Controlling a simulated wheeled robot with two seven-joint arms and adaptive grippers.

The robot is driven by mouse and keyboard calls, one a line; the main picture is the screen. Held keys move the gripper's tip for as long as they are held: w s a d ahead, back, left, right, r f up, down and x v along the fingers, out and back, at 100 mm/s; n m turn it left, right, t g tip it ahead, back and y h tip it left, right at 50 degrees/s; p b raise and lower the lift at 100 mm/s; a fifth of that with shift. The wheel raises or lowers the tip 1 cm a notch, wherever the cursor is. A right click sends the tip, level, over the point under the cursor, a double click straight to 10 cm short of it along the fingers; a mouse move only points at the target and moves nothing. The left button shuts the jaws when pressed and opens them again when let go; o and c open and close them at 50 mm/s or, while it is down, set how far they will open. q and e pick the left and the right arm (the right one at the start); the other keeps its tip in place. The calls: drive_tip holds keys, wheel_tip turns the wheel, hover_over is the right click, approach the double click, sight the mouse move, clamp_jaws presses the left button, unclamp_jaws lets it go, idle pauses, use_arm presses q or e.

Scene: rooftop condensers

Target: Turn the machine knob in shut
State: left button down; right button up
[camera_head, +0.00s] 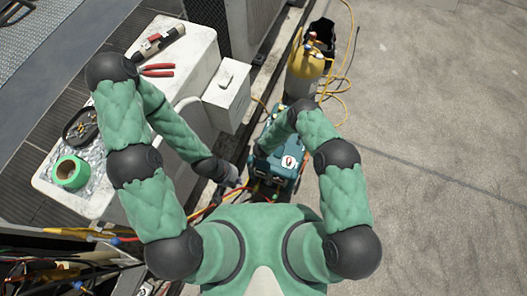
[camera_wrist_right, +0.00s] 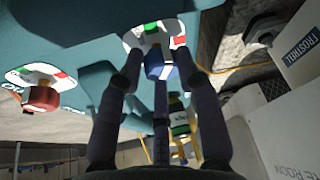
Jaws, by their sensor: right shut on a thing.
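The teal machine (camera_head: 267,160) stands on the ground in the middle of the head view, with a dial label (camera_head: 289,161) on its top. In the right wrist view, a blue knob (camera_wrist_right: 160,70) projects from the machine in front of a white, red and green label. My right gripper (camera_wrist_right: 158,58) has its fingers around this blue knob and is shut on it. A red knob (camera_wrist_right: 42,98) with a similar label is to the left and untouched. My left gripper (camera_head: 235,178) hangs left of the machine; its fingers are too small to read. My right forearm hides the right gripper in the head view.
A yellow cylinder (camera_head: 306,62) with a yellow hose stands beyond the machine. A white condenser unit (camera_head: 200,50) at left carries red pliers (camera_head: 158,70), green tape (camera_head: 69,172) and a black tray (camera_head: 80,126). Concrete at right is clear.

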drive_tip(key=m+b, duration=0.1)
drive_tip(key=w+m+h+b, duration=0.1)
drive_tip(key=m, duration=0.1)
drive_tip(key=shift+a+r+m, duration=0.15)
drive_tip(key=shift+a+m, duration=0.15)
drive_tip(key=shift+a, duration=0.1)
drive_tip(key=m+h+b, duration=0.1)
drive_tip(key=m, duration=0.1)
drive_tip(key=shift+w+m, duration=0.15)
drive_tip(key=shift+m, duration=0.25)
drive_tip(key=m+g, duration=0.1)
drive_tip(key=m, duration=0.1)
drive_tip(key=m+h, duration=0.1)
drive_tip(key=m, duration=0.1)
drive_tip(key=shift+r+m+g+h, duration=0.1)
drive_tip(key=shift+m+g+h, duration=0.2)
drive_tip(key=shift+m+g, duration=0.1)
drive_tip(key=shift+w+m+g, duration=0.15)
drive_tip(key=shift+m+g, duration=0.15)
drive_tip(key=shift+m, duration=0.5)
drive_tip(key=shift+d, duration=0.15)
drive_tip(key=o, duration=1.1)
drive_tip(key=shift+s, duration=0.3)
